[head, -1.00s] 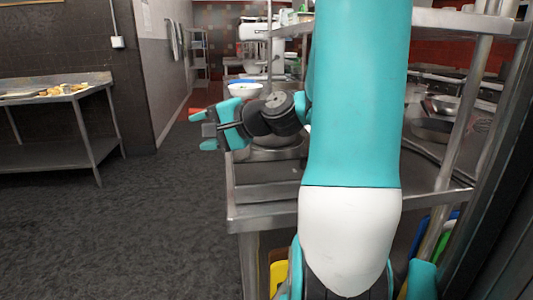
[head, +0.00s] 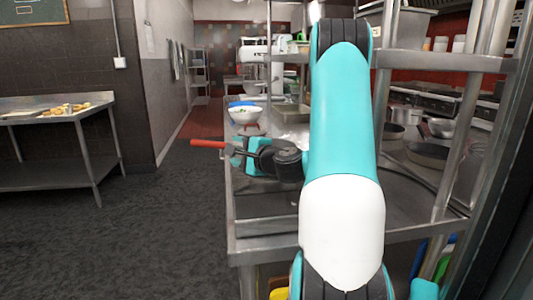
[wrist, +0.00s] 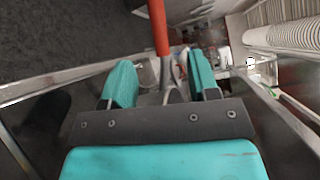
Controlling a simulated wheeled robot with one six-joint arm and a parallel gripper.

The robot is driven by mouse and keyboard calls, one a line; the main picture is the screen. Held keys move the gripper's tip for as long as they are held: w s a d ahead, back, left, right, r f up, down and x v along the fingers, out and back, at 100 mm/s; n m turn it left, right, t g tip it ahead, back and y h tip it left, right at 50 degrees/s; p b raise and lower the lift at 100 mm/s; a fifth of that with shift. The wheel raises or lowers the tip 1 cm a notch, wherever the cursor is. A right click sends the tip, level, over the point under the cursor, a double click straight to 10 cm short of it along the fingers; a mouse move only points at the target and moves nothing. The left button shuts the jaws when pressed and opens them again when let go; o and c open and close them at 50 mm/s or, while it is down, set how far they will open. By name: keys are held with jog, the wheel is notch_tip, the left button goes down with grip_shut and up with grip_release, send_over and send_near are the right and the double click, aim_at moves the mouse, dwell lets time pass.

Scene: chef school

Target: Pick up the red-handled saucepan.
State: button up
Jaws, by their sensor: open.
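The red-handled saucepan's handle (head: 207,143) sticks out to the left past the edge of the metal counter in the head view. Its pan body is mostly hidden behind my gripper and arm. My gripper (head: 238,153) is open at the handle's inner end, low over the counter's left edge. In the wrist view, the red handle (wrist: 158,28) runs up and away, and its grey metal root lies between the two teal fingers of my gripper (wrist: 162,78). I cannot tell whether either finger touches it.
Shelf posts (head: 460,140) and more pans (head: 428,153) are to the right. A side table (head: 60,118) with food stands at the left, with open floor (head: 150,220) between.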

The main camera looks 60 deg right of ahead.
aim_at(223, 145)
jog(key=p+x, duration=0.1)
jog(key=x, duration=0.2)
jog(key=shift+w, duration=0.35)
jog(key=p+x, duration=0.1)
jog(key=x, duration=0.1)
jog(key=p+x, duration=0.1)
jog(key=x, duration=0.2)
jog(key=shift+s+d, duration=0.1)
jog(key=shift+d, duration=0.1)
jog(key=shift+w+d+f, duration=0.1)
jog(key=shift+w+f, duration=0.05)
jog(key=shift+w, duration=0.15)
grip_shut()
